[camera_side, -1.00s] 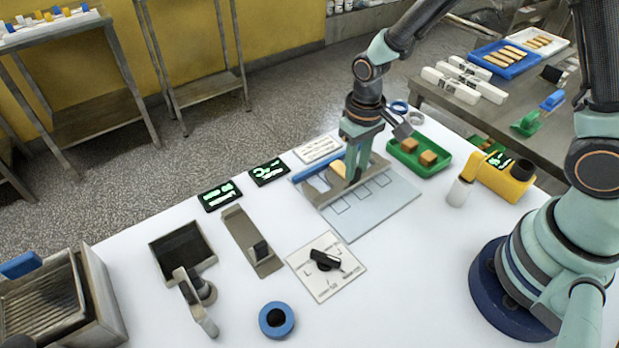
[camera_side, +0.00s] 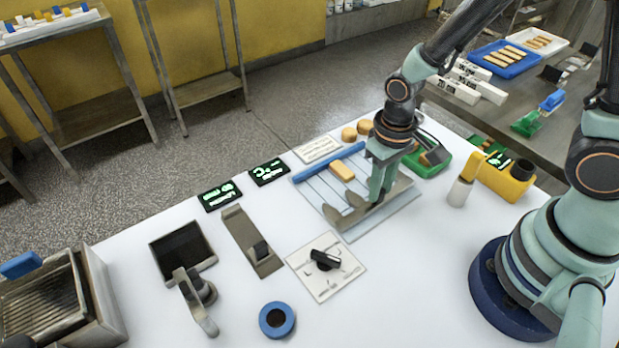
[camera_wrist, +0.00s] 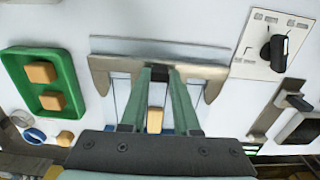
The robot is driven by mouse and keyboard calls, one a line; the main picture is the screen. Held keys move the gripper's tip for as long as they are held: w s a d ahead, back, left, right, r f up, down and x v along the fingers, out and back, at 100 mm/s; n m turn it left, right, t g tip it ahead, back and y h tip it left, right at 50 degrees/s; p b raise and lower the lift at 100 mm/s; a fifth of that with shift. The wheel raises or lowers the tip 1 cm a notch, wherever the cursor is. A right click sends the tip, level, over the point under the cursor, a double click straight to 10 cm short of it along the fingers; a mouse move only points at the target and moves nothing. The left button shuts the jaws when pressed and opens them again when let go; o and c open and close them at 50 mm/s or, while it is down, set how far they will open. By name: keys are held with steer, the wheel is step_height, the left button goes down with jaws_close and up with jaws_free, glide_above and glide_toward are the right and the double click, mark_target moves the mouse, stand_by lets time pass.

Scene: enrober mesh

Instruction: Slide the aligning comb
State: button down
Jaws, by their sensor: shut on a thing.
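The aligning comb (camera_side: 342,218) is a grey metal bar with rounded prongs, lying across the light mesh board (camera_side: 388,221) near its front edge. My gripper (camera_side: 376,196) is shut on the middle of the comb. In the wrist view, my gripper (camera_wrist: 160,72) pinches the comb (camera_wrist: 205,73), with a prong at each end pointing back toward the blue bar (camera_side: 330,163). A tan piece (camera_side: 342,170) lies on the mesh lines between the comb and the blue bar, apart from the comb. It also shows between my fingers in the wrist view (camera_wrist: 155,120).
A dial plate (camera_side: 327,282) stands just left of the board. A green tray (camera_wrist: 66,78) with two tan cubes is beside the comb's other end. A yellow device (camera_side: 508,184) is at right. The white table front is clear around a blue ring (camera_side: 277,319).

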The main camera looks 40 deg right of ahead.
mark_target(382, 204)
steer(key=shift+s, duration=0.6)
steer(key=c, duration=0.6)
jaws_free()
steer(key=shift+c, duration=0.2)
steer(key=shift+w+r, duration=0.1)
steer(key=shift+r, duration=0.05)
steer(key=shift+r, duration=0.25)
step_height(382, 204, up, 11)
steer(key=shift+r, duration=0.15)
steer(key=w+d+r+t, duration=0.1)
steer(key=d+r+t, duration=0.4)
steer(key=d+r, duration=0.2)
step_height(382, 204, up, 2)
steer(key=shift+r+t, duration=0.25)
steer(key=shift+t, duration=0.05)
